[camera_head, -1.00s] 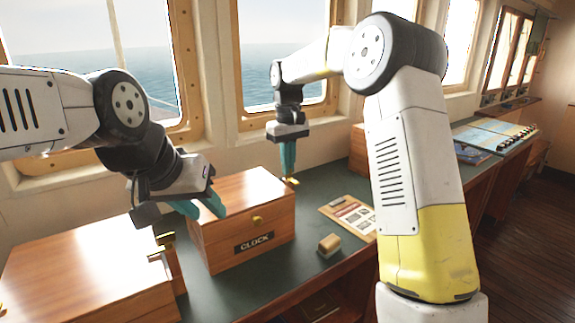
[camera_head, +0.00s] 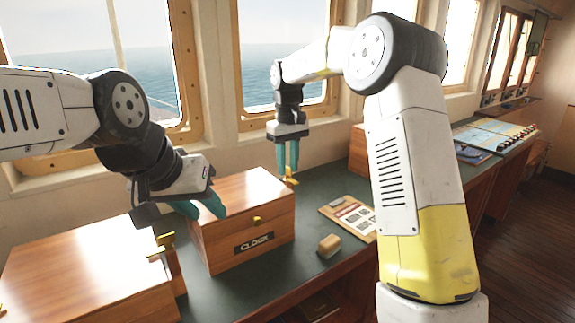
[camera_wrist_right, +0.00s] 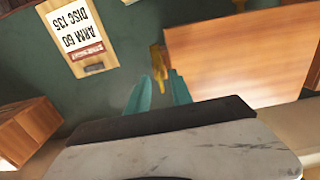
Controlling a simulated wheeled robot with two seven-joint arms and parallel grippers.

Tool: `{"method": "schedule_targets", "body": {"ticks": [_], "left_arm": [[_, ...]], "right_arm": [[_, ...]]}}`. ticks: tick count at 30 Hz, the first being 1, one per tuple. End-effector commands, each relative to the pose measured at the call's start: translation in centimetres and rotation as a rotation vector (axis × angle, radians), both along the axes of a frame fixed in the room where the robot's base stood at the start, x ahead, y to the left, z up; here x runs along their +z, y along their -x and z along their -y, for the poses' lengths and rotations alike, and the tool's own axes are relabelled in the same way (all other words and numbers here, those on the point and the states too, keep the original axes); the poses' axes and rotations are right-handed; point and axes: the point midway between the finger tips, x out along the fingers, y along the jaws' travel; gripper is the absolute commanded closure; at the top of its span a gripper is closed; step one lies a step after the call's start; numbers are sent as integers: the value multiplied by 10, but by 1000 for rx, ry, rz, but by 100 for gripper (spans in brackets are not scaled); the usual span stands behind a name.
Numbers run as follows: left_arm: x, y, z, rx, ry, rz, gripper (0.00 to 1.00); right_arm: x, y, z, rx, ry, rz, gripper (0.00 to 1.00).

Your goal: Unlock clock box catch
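My right gripper (camera_head: 287,168) points down at the catch. Its teal fingers are apart, with the catch just beyond their tips; whether they touch it is unclear. My left gripper (camera_head: 207,212) hangs by the box's left side, its fingers apart and seemingly empty.
A larger wooden box (camera_head: 85,270) with brass fittings is at the left. Windows stand behind the desk.

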Motion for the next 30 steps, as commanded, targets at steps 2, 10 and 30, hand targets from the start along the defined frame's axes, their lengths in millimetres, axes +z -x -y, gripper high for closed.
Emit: {"method": "schedule_targets", "body": {"ticks": [2,10,30], "left_arm": [[0,0,0,0,0,0,64],[0,0,0,0,0,0,64],[0,0,0,0,0,0,64]], "right_arm": [[6,0,0,0,0,2,73],[51,-1,-1,1,-1,4,73],[82,4,4,-7,-5,12,73]]}}
